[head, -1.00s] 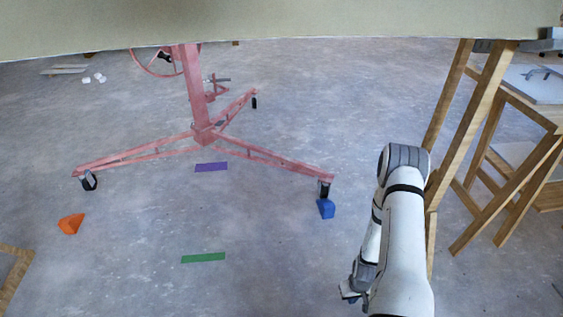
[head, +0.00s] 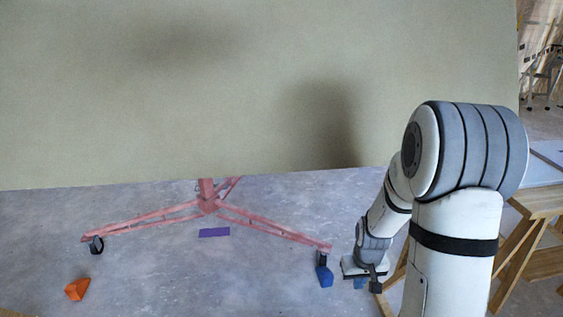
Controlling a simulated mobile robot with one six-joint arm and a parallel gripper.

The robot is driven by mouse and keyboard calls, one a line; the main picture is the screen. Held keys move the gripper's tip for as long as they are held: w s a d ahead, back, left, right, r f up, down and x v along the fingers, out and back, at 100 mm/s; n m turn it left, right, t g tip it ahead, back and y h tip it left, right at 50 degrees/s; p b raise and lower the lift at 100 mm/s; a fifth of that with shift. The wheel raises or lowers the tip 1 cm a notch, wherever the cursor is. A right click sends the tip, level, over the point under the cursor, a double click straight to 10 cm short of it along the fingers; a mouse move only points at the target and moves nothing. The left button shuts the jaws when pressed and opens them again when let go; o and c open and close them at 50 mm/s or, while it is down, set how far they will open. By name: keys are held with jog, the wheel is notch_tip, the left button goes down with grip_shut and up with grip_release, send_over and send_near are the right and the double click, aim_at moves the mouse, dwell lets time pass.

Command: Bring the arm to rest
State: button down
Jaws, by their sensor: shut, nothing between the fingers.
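My arm stands folded at the right of the head view, with its elbow high. My gripper (head: 368,282) hangs low beside it, small and partly seen, with its fingers shut and nothing held. It is above the floor, to the right of a blue wedge (head: 324,277). The red panel lift (head: 207,204) stands ahead with its legs spread on casters. A large pale panel (head: 230,90) fills the upper part of the view and hides the lift's mast.
The blue wedge sits at the lift's right caster. An orange wedge (head: 77,289) lies at the left, near the left caster. Wooden trestles (head: 530,235) stand at the right, close behind my arm.

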jog(key=s+a+r+p, duration=0.2)
jog(key=s+r+p, duration=0.2)
jog(key=r, duration=0.8)
jog(key=s+a+r+t+p, duration=0.1)
jog(key=s+r+p, duration=0.4)
jog(key=r, duration=0.7)
jog(key=s+a+r+p, duration=0.2)
jog(key=s+r+p, duration=0.3)
jog(key=r, duration=0.7)
jog(key=shift+s+a+m, duration=0.35)
jog(key=shift+s+m, duration=0.05)
jog(key=shift+s, duration=0.7)
